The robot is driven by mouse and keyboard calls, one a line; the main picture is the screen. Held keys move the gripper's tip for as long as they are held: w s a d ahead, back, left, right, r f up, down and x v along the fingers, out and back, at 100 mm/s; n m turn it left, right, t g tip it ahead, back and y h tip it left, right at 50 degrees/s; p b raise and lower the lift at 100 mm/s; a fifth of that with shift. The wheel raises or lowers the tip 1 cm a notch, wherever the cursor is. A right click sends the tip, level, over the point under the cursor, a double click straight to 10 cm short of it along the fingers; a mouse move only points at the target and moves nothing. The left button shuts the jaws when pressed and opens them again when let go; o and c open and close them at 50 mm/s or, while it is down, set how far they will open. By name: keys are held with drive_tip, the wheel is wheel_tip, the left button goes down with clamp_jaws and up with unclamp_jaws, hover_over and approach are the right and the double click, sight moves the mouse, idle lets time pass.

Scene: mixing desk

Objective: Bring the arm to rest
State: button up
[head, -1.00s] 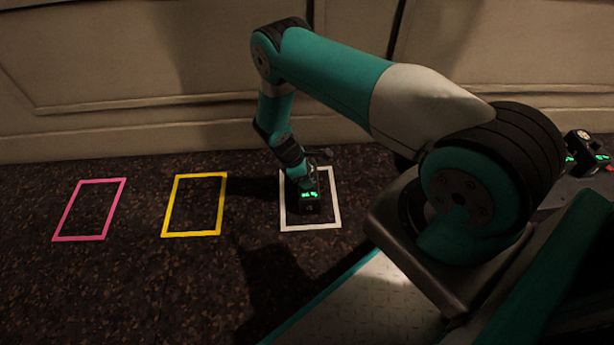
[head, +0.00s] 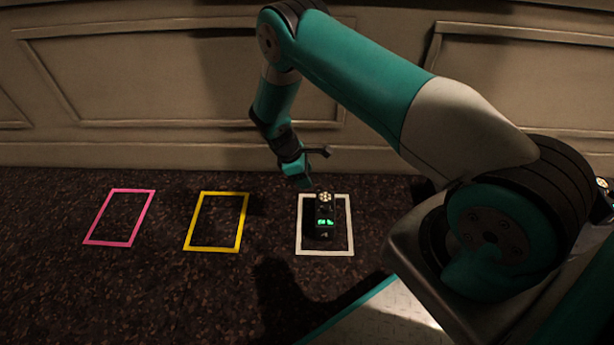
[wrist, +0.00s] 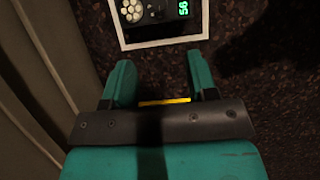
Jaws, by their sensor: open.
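My gripper (head: 301,181) is open and empty in the head view, above and behind the white outline, pointing down. In the wrist view its two teal fingers (wrist: 162,82) are spread apart with nothing between them. A small black device (head: 324,218) with a green lit display and a pale round cluster on top stands inside the white rectangle (head: 338,253). The device also shows at the top of the wrist view (wrist: 160,10), beyond the fingertips and apart from them. My arm is bent, with its elbow raised at top centre.
A yellow rectangle (head: 213,249) and a pink rectangle (head: 109,243) lie to the left on the dark speckled surface (head: 170,290), both empty. A panelled pale wall (head: 150,80) stands close behind. Another device is partly visible at the right edge (head: 603,186).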

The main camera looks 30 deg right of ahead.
idle(0.3)
drive_tip(key=s+a+r+m+t+y, duration=0.15)
drive_tip(key=a+r, duration=0.25)
drive_tip(key=r, duration=0.6)
drive_tip(key=s+a+r+m+y, duration=0.15)
drive_tip(key=a+r, duration=0.25)
drive_tip(key=r, duration=0.5)
drive_tip(key=s+a+r+t+y, duration=0.15)
drive_tip(key=a+r, duration=0.25)
drive_tip(key=r, duration=0.6)
drive_tip(key=s+a+r+m+y+p, duration=0.1)
drive_tip(key=s+a+r+y, duration=0.1)
drive_tip(key=s+r, duration=0.7)
drive_tip(key=s+a+r+y+p, duration=0.1)
drive_tip(key=s+a+r+y, duration=0.15)
drive_tip(key=s+r, duration=0.7)
drive_tip(key=s+r+h+p, duration=0.1)
drive_tip(key=s+r+p, duration=0.2)
drive_tip(key=r+p, duration=3)
drive_tip(key=p, duration=0.3)
drive_tip(key=shift+p, duration=0.3)
